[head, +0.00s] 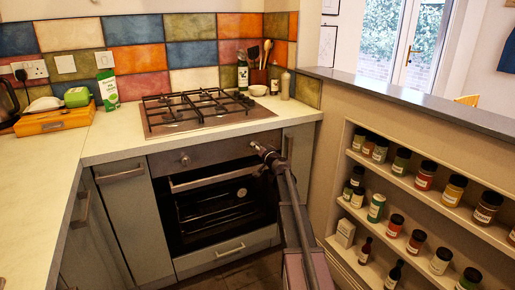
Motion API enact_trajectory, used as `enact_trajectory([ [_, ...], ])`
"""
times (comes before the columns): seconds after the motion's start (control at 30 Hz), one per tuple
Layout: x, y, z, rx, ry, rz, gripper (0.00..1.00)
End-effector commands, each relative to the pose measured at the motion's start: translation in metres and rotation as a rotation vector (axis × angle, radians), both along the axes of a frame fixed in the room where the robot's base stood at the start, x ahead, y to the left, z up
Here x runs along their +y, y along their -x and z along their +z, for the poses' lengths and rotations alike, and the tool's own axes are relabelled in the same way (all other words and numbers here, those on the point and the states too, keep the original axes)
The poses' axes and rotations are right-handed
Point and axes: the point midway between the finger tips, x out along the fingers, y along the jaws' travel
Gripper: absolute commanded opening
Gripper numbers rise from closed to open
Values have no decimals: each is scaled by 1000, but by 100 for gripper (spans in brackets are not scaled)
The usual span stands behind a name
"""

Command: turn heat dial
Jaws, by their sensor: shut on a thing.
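The oven's control panel (220,150) is a dark strip under the hob. A round dial (185,160) shows uncovered on the left of the panel. My gripper (259,148) is at the right part of the panel, with my arm reaching up to it from the lower right. How far that dial is turned cannot be seen.
The oven (215,205) with its handle is below the panel. A gas hob (205,112) is on the counter (110,142) above. Spice shelves (425,190) with several jars stand to the right of my arm. Little floor shows.

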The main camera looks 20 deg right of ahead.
Motion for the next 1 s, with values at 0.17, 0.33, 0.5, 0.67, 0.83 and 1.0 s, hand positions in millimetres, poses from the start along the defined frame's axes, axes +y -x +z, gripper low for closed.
enact_trajectory([
  [0.17,-2,-2,1,-2,35,-5,4],
  [0.33,-2,-2,0,-2,43,-4,4],
  [0.5,-2,-2,0,-1,43,-5,4],
  [0.67,-2,-1,0,-2,42,-4,81],
  [0.83,-1,-1,0,-1,42,-3,86],
  [1.0,-1,0,0,-2,42,-2,86],
])
